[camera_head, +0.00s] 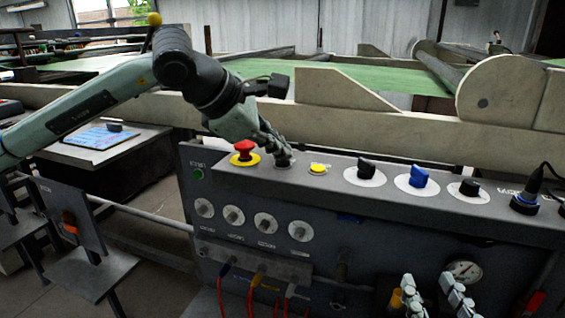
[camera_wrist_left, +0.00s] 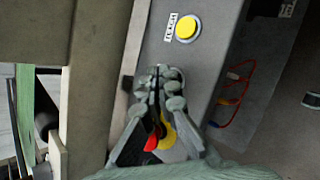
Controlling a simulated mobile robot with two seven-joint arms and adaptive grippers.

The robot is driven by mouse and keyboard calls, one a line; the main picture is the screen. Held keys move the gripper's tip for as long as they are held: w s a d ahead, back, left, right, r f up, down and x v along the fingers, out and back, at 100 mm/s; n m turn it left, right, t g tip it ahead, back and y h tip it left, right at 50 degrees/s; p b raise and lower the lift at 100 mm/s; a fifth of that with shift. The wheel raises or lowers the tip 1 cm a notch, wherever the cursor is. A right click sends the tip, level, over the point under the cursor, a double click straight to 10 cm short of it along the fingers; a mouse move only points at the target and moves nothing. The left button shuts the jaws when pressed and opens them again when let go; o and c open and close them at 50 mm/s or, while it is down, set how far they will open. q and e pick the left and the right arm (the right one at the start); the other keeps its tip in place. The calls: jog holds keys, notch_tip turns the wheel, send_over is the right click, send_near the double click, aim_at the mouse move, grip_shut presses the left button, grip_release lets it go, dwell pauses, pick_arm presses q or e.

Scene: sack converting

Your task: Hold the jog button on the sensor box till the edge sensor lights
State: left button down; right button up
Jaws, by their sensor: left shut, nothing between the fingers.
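The grey sensor box (camera_head: 330,184) has a row of controls on its sloped top. My left gripper (camera_head: 283,158) is shut and empty, fingertips down at a round grey control (camera_head: 284,164) between a red mushroom button (camera_head: 244,148) and a yellow button (camera_head: 318,168). In the left wrist view the fingertips (camera_wrist_left: 163,75) cover most of this control; whether it is pressed in, or is the jog button, I cannot tell. A small green lamp (camera_head: 198,174) is on the front panel; I cannot tell if it is lit. My right gripper (camera_head: 432,290) is open at the bottom right.
Black (camera_head: 367,166) and blue (camera_head: 418,177) knobs stand further right on the box top. Several dials, a gauge (camera_head: 464,271) and coloured cables (camera_head: 256,283) are on its front. A beige machine frame (camera_head: 400,132) runs behind the box.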

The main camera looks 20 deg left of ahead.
aim_at(279, 163)
pick_arm(q)
jog(key=shift+f+b, duration=0.35)
dwell(0.3)
jog(key=shift+r, duration=0.1)
dwell(4.2)
jog(key=shift+r+p, duration=0.4)
jog(key=shift+r, duration=0.4)
jog(key=shift+r+p, duration=1.5)
jog(key=shift+r, duration=1.1)
jog(key=shift+s+f, duration=0.1)
jog(key=shift+f, duration=0.05)
